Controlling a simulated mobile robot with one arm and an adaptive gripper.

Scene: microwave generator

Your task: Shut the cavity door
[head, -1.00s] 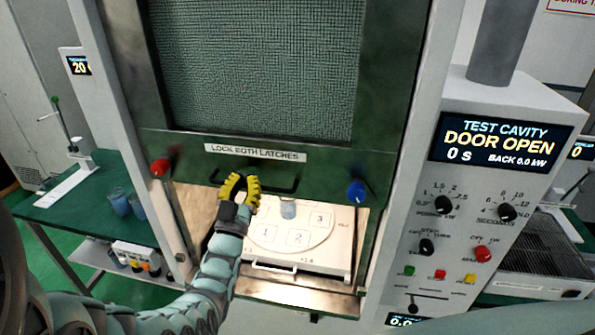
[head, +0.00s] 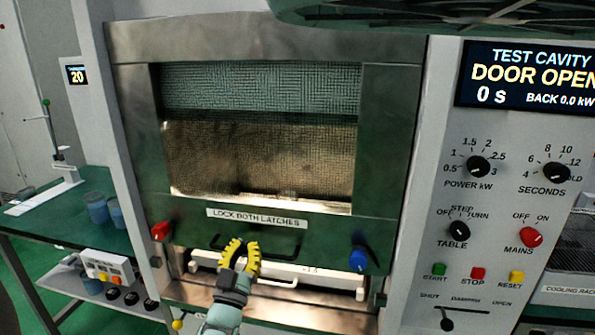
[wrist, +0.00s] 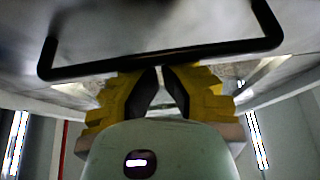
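The cavity door (head: 385,150) is a dark green vertical panel with a mesh window and a "LOCK BOTH LATCHES" label. It is most of the way down; a low gap shows under its lower edge. Its black bar handle (head: 290,248) is at the bottom middle, and crosses the wrist view (wrist: 215,50). My yellow-fingered gripper (head: 243,247) is at the handle, its fingertips (wrist: 160,70) close together, at or touching the bar, not visibly wrapped around it. A red latch knob (head: 160,230) is at the left and a blue one (head: 358,259) at the right.
A white tray (head: 290,273) shows in the gap below the door. The control panel display (head: 525,77) at right reads "DOOR OPEN". A green side table (head: 60,215) with blue beakers (head: 97,208) stands at left.

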